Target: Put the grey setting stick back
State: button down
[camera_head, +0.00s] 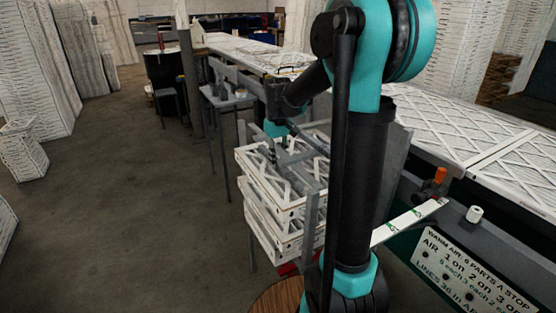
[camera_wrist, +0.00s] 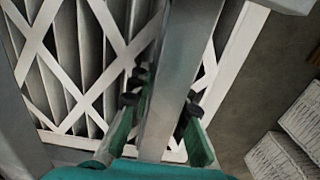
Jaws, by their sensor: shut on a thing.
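My gripper (camera_wrist: 160,104) is shut on a long flat grey stick (camera_wrist: 172,80), with one dark fingertip on each side of it. The stick runs up the wrist view, over a filter with a white lattice frame (camera_wrist: 108,22). Whether it touches the filter I cannot tell. In the head view my gripper (camera_head: 272,146) is low over the stack of white-framed filters (camera_head: 262,217). The stick is hard to tell from the grey bars there. A sign board (camera_head: 470,285) with dark holes and printed lines about air and parts is at the lower right.
A white strip with green marks (camera_head: 408,222) lies beside the board. Filters cover the conveyor (camera_head: 460,130). A grey post (camera_head: 312,215) stands at the stack.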

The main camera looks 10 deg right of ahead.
jog(key=c, duration=1.4)
grip_release()
jog(key=shift+f, duration=0.1)
notch_tip(320, 180, up, 12)
jog(key=shift+r, duration=0.15)
jog(key=shift+s, duration=0.15)
